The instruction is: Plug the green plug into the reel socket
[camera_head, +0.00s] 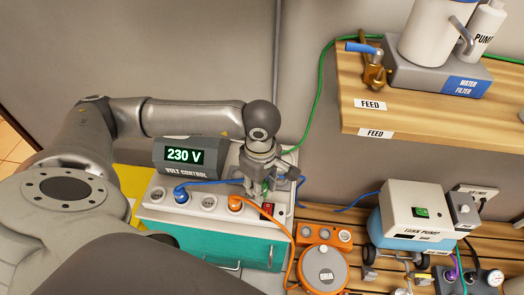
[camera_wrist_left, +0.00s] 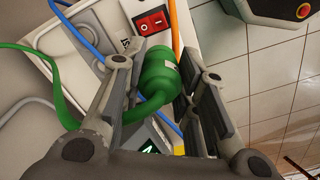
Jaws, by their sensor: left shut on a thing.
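My left gripper (camera_head: 262,180) is above the right part of the volt control box. In the left wrist view, its fingers (camera_wrist_left: 165,85) are shut around the green plug (camera_wrist_left: 158,80), a thick green cylinder. The green cable (camera_wrist_left: 60,90) curves away from the plug to the left. In the head view the plug is mostly hidden by the gripper. The orange reel (camera_head: 322,265) stands on the slatted surface right of the box, apart from the gripper. Round sockets (camera_head: 345,236) show on its upper panel. My right gripper is not in view.
The volt control box (camera_head: 187,155) reads 230 V and has a blue plug (camera_head: 181,195), an orange plug (camera_head: 235,203) and a red switch (camera_head: 268,208). A wooden shelf (camera_head: 430,125) is at the upper right. The tank pump (camera_head: 418,210) stands right of the reel.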

